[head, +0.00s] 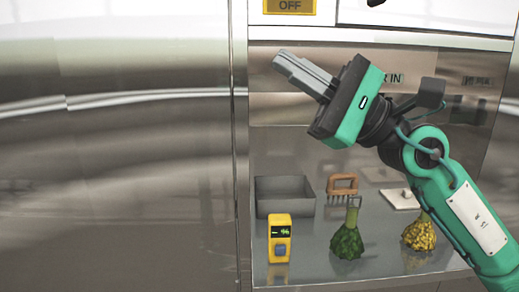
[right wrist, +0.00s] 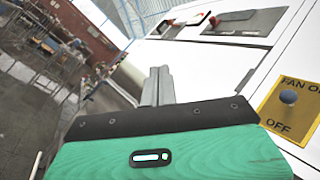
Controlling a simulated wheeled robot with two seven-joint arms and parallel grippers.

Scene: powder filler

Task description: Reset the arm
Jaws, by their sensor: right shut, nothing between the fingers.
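My right arm comes in from the lower right of the head view, raised above the shelf. My right gripper (head: 304,75) is shut and empty, its fingers pointing to the upper left, in front of the cabinet opening. In the right wrist view the same gripper (right wrist: 158,85) shows its two fingers together with nothing between them. My left gripper is in neither view.
On the metal shelf (head: 320,262) stand a grey open tray (head: 270,207), a yellow device (head: 279,240), an orange-handled comb-like tool (head: 342,188), a green flask-shaped item (head: 347,238) and a yellow one (head: 420,233).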

